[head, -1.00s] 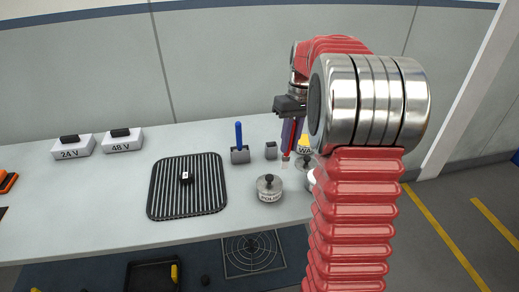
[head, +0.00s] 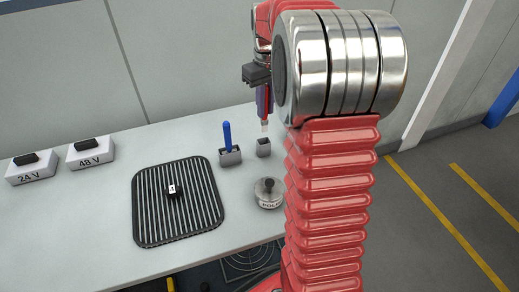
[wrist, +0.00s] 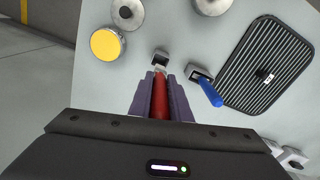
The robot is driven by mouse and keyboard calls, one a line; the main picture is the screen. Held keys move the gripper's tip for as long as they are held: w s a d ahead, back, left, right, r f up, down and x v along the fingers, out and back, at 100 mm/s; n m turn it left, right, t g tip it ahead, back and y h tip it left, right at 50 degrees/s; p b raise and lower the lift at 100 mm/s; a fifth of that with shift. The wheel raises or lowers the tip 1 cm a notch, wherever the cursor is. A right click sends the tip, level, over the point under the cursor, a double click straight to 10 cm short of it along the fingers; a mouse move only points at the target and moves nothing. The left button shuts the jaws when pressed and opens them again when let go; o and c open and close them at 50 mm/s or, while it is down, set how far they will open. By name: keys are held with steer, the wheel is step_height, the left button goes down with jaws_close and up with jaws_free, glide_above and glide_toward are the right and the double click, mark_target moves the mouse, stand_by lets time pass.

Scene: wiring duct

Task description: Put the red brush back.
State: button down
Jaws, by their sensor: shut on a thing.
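The blue brush (head: 227,135) stands in a second grey holder (head: 230,158) to the left.
A ribbed black mat (head: 150,215) with a small dark item lies to the left. A round metal pot (head: 268,194) stands in front of the holders. A yellow-topped tin (wrist: 107,44) shows in the wrist view. White 24 V (head: 32,170) and 48 V (head: 91,153) blocks stand far left.

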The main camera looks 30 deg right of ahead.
mark_target(265, 125)
steer(key=shift+w, duration=0.1)
steer(key=shift+f, duration=3.15)
steer(key=shift+f, duration=1.85)
steer(key=c, duration=1.6)
jaws_free()
steer(key=shift+c, duration=0.2)
